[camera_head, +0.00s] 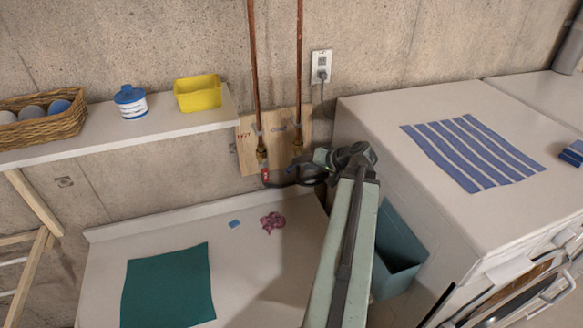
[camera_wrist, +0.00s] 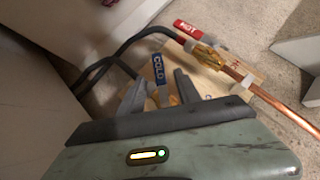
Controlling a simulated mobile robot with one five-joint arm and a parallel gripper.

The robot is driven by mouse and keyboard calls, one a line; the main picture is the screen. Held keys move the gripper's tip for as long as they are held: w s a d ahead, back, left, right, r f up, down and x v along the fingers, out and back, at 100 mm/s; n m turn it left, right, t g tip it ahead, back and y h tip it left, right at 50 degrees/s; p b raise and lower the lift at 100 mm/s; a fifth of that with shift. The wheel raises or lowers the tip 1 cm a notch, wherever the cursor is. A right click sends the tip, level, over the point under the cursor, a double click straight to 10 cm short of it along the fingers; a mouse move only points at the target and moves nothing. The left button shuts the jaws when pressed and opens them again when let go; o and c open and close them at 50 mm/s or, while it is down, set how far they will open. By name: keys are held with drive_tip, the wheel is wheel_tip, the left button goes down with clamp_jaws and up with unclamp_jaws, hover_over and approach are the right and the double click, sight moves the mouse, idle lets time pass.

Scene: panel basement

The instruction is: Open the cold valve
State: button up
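The cold valve has a blue lever marked COLD (camera_wrist: 158,70), with a brass body (camera_wrist: 165,98) at its lower end in the wrist view. The lever stands at an angle to the red HOT lever (camera_wrist: 187,30). My gripper (camera_wrist: 160,92) is open, one finger on each side of the blue lever; whether either touches it is unclear. In the head view my gripper (camera_head: 318,158) is beside the brass cold valve (camera_head: 298,146) at the foot of the right copper pipe, and the blue lever is hard to make out. The red lever (camera_head: 265,174) hangs below the left pipe.
Both pipes pass over a wooden board (camera_head: 248,158) on the concrete wall. A shelf (camera_head: 165,123) lies left, with a yellow bin (camera_head: 198,94). A white washer (camera_head: 430,135) stands close on the right, a teal bin (camera_head: 398,250) beside it. Dark hoses (camera_wrist: 105,65) run near the valves.

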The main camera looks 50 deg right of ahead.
sight(292, 169)
drive_tip(key=b+x, duration=0.3)
drive_tip(key=x, duration=0.3)
drive_tip(key=shift+w+f, duration=0.3)
clamp_jaws()
idle(1.0)
